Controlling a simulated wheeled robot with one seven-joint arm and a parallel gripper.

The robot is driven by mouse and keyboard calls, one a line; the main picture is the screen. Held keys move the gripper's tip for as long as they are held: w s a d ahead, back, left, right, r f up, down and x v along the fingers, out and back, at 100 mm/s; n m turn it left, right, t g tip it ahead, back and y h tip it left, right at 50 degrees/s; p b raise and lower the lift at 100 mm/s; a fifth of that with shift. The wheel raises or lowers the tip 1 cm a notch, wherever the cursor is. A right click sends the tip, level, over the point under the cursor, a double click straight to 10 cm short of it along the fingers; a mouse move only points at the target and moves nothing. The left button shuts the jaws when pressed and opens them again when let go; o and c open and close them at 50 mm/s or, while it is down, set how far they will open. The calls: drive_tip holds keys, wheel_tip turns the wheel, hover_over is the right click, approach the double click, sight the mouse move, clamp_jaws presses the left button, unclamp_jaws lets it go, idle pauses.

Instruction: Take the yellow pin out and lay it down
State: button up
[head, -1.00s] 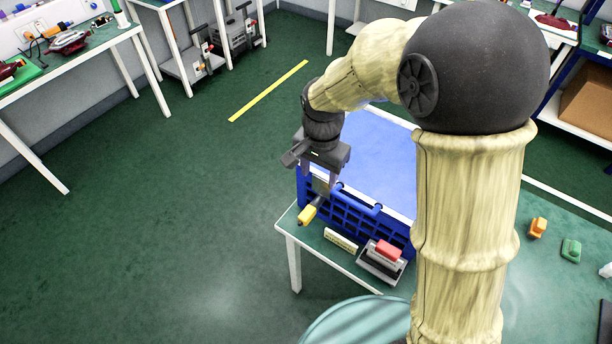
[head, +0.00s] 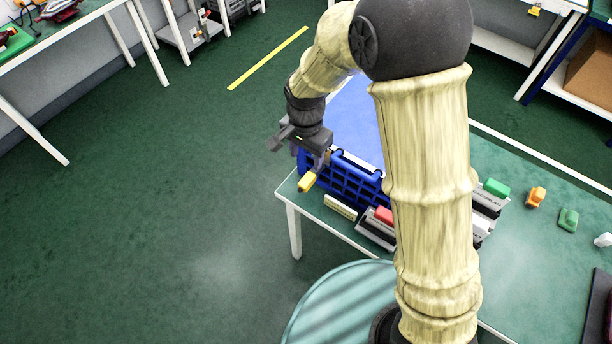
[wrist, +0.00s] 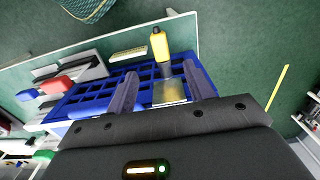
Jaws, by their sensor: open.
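The yellow pin (head: 307,182) is at the left end of a blue slotted rack (head: 350,179) on the green-topped table. In the wrist view the yellow pin (wrist: 159,43) has a dark end and lies just beyond my fingertips. A flat metallic piece (wrist: 169,92) shows between the fingers; I cannot tell how it joins the pin. My gripper (head: 314,165) is open, close above and behind the pin. In the wrist view its two dark fingers (wrist: 162,85) stand apart on either side of the metallic piece. The pin's lower part is hidden.
A cream ribbed block (head: 340,207) and a red-topped grey block (head: 380,224) sit before the rack. Green (head: 496,187) and orange (head: 536,197) pieces lie to the right. The table's left edge is close to the pin, with open floor beyond. My arm hides part of the table.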

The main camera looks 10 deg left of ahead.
sight(306, 180)
wheel_tip(306, 180, down, 12)
drive_tip(key=shift+r+p, duration=0.2)
drive_tip(key=shift+p, duration=0.2)
clamp_jaws()
idle(0.3)
